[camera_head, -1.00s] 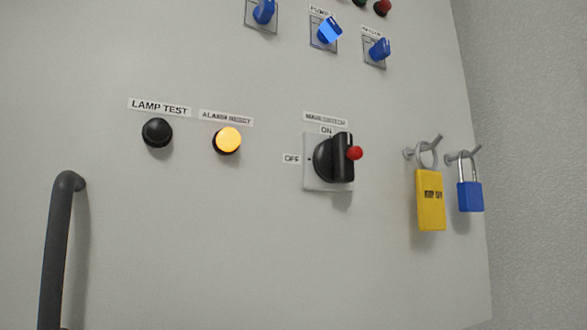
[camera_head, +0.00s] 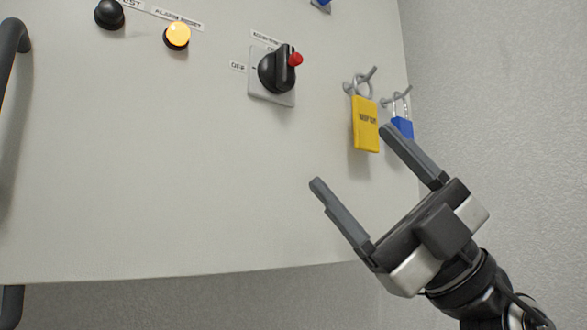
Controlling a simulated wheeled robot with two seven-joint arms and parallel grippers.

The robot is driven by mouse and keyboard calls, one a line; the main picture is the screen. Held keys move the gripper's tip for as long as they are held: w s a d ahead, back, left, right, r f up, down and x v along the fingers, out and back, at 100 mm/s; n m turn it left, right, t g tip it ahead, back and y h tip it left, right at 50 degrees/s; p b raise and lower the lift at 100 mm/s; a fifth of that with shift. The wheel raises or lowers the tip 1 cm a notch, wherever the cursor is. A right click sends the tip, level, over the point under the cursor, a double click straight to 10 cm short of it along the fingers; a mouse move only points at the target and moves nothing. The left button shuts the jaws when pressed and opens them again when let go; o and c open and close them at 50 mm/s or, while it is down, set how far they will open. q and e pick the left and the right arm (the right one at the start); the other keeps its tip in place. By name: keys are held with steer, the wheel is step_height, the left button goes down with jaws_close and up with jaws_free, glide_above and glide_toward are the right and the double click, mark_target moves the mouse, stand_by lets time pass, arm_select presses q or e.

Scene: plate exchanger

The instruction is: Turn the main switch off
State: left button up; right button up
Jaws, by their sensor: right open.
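The main switch (camera_head: 278,70) is a black rotary knob with a red tip on a light square plate, on the front of the grey cabinet. Its handle stands roughly upright, toward the ON label above it, which is partly hidden by the knob. The OFF label (camera_head: 238,67) is to its left. My right gripper (camera_head: 350,158) is open and empty, below and to the right of the switch, apart from it. Its fingers point up and left. My left gripper is not in view.
A yellow padlock (camera_head: 366,124) and a blue padlock (camera_head: 402,127) hang on hooks right of the switch, close to my right gripper's upper finger. A lit yellow button (camera_head: 177,36) and a black button (camera_head: 109,14) are at upper left. A dark handle (camera_head: 12,55) is at the left edge.

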steer(key=s+a+r+n+g+h, duration=0.3)
steer(key=s+a+r+n+h, duration=0.1)
steer(key=s+a+r+h, duration=0.15)
steer(key=m+t+h, duration=1.1)
steer(key=t+h, duration=0.1)
steer(key=t, duration=0.2)
glide_toward(299, 57)
steer(key=p+x, duration=0.4)
steer(key=x, duration=0.6)
steer(key=shift+w+a, duration=0.2)
steer(key=shift+w, duration=0.1)
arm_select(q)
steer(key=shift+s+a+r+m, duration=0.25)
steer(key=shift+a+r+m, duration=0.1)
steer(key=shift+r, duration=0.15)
arm_select(e)
steer(key=shift+w+a, duration=0.15)
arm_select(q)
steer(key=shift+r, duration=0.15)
arm_select(e)
steer(key=c, duration=1)
